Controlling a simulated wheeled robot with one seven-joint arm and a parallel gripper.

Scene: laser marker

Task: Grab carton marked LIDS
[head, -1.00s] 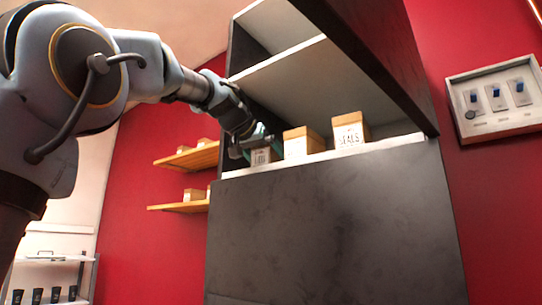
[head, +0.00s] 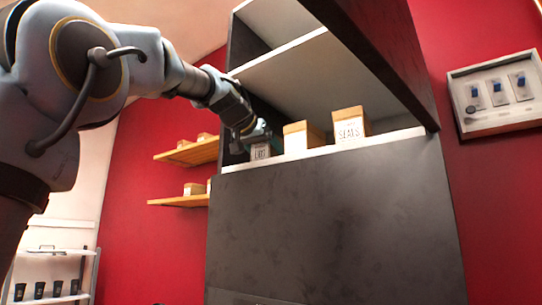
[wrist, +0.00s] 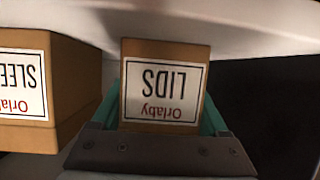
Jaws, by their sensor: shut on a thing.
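The carton marked LIDS (wrist: 163,88) is small and brown with a white label, which reads upside down in the wrist view. In the head view the LIDS carton (head: 260,151) is at the left end of the cabinet shelf (head: 310,152). My gripper (wrist: 163,115) has its green fingers on both sides of the carton and is shut on it. In the head view my gripper (head: 256,137) reaches in from the upper left and partly covers the carton. I cannot tell whether the carton touches the shelf.
Close beside it stands a carton labelled SLEE... (wrist: 22,90), label partly cut off; the middle carton (head: 297,138) is on the same shelf. A SEALS carton (head: 350,127) stands farther right. A dark cabinet side wall (head: 238,52) is close on the left, and a shelf board (head: 310,72) hangs above.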

